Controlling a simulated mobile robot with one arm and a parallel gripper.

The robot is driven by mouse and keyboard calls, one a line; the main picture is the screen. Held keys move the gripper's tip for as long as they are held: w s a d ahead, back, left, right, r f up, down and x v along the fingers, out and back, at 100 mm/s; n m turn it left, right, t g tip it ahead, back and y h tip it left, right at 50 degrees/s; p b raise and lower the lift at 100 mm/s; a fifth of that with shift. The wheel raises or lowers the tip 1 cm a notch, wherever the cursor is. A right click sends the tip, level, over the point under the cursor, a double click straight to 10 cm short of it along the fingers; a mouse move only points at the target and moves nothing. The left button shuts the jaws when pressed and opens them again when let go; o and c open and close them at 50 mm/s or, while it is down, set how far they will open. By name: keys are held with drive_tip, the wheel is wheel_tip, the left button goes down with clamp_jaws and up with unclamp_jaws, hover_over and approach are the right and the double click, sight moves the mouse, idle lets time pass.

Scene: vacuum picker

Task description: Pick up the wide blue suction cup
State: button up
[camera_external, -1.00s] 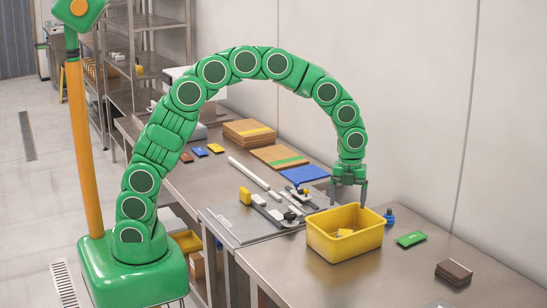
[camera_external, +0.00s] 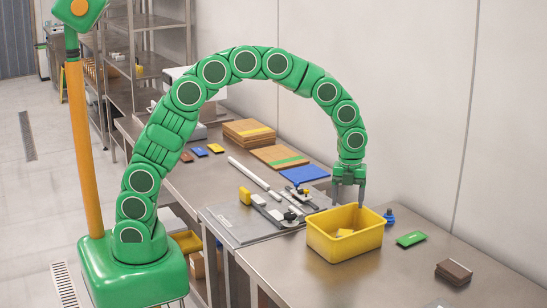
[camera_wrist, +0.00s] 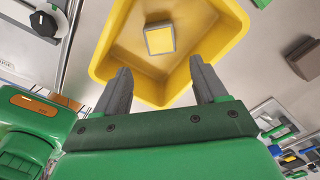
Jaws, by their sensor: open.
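A small blue part (camera_external: 389,217) that looks like the blue suction cup stands upright on the steel table, just right of and behind the yellow bin (camera_external: 325,245). Its width is hard to judge at this size. My gripper (camera_external: 349,188) points down with its fingers apart and nothing between them. It is above the back edge of the bin, left of and higher than the blue part. In the wrist view my gripper (camera_wrist: 162,84) is open in front of the yellow bin (camera_wrist: 232,38). I cannot make out the blue part clearly in the wrist view.
A yellow block (camera_external: 345,232) lies inside the bin. A grey plate (camera_external: 232,225) with clamps and knobs lies left of it. A green block (camera_external: 411,239) and a brown block (camera_external: 453,272) lie to the right. The table between them is clear.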

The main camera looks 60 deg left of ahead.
wheel_tip(320, 180, up, 6)
drive_tip(key=f, duration=0.1)
drive_tip(key=w+a+f+n+h, duration=0.2)
drive_tip(key=w+f+n+h, duration=0.1)
drive_tip(key=w+n+h, duration=0.5)
drive_tip(key=w+a+r+n+t+h, duration=0.2)
drive_tip(key=w+a+n+t+h, duration=0.25)
drive_tip(key=w+a, duration=0.6)
approach(389, 214)
drive_tip(key=shift+w+d+f, duration=0.45)
drive_tip(key=shift+w+d, duration=0.1)
drive_tip(key=shift+w, duration=0.2)
drive_tip(key=shift+w+d+f, duration=0.1)
drive_tip(key=shift+d+f, duration=0.25)
drive_tip(key=shift+x, duration=3.5)
